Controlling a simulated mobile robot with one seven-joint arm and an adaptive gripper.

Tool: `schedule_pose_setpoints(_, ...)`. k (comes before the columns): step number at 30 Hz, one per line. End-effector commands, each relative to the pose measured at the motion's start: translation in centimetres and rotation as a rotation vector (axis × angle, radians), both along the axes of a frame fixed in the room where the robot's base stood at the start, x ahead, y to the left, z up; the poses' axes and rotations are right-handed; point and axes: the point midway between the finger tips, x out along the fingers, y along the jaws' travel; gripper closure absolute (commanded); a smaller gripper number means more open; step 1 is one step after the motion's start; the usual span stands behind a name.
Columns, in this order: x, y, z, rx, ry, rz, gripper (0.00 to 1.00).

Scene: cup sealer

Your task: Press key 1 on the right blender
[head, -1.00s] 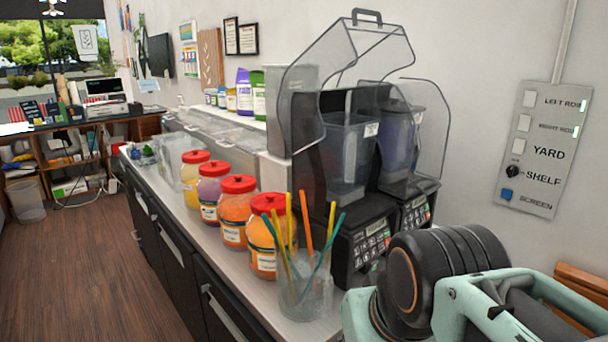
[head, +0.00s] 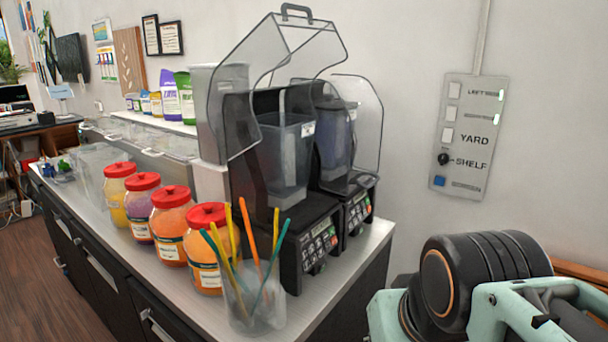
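Two black blenders with clear covers stand side by side at the near end of the counter. The right blender (head: 358,209) is partly behind the left blender (head: 305,240); its keypad (head: 357,212) faces front, with small keys and a green and a red one, and key 1 is too small to make out. The right blender's jug (head: 335,140) is under a raised-looking clear cover. My arm fills the lower right of the head view, in front of the counter's right end and apart from the blenders. My gripper's fingers are outside the view.
A clear cup of colored straws (head: 252,302) stands in front of the left blender. Several red-lidded jars (head: 207,245) line the counter (head: 345,262) to the left. A switch panel (head: 467,135) is on the wall at right. The counter's right front corner is bare.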

Motion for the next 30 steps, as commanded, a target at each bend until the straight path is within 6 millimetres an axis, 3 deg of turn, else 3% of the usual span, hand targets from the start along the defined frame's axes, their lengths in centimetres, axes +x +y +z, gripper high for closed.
schedule_pose_setpoints(3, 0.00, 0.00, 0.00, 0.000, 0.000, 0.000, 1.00)
schedule_pose_setpoints(30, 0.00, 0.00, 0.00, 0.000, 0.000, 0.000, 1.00)
